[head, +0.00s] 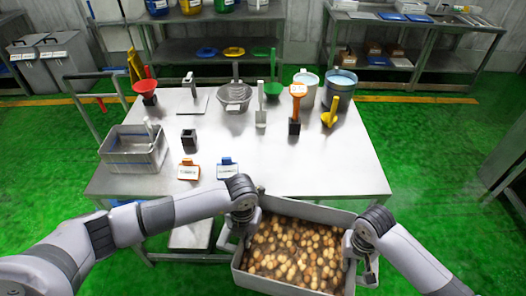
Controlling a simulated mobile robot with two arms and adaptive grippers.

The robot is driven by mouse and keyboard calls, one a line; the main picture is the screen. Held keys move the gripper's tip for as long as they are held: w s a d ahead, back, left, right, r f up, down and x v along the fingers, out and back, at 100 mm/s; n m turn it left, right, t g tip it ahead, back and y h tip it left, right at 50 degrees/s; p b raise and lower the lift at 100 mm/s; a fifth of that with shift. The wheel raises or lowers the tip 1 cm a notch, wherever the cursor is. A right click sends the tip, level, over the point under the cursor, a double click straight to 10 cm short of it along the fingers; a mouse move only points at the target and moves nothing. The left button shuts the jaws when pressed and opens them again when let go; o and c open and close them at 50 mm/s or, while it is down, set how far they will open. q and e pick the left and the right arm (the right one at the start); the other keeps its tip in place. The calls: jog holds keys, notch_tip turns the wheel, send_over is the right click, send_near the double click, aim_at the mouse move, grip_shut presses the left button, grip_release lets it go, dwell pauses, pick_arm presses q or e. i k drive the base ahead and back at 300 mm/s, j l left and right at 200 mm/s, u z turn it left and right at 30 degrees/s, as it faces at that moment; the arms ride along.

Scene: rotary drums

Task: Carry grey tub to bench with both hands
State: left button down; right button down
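The grey tub (300,207) is full of brown and tan rounded pieces and sits low in the head view, at the front edge of the bench (290,170). It is turned a little, and its far rim overlaps the bench's front edge in the picture. My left gripper (232,236) is at the tub's left wall and looks shut on it. My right gripper (366,270) is at the right wall and looks shut on it too. The fingertips are partly hidden by the wrists and rim. What is under the tub is hidden.
The bench's front middle is clear. A grey basin (134,160) stands at its left, with orange (189,170) and blue (227,168) tagged holders near the front. Scoops, a colander (234,96) and buckets (341,88) line the back. Shelves stand behind.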

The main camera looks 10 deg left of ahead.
aim_at(311, 165)
jog(key=i, duration=1.35)
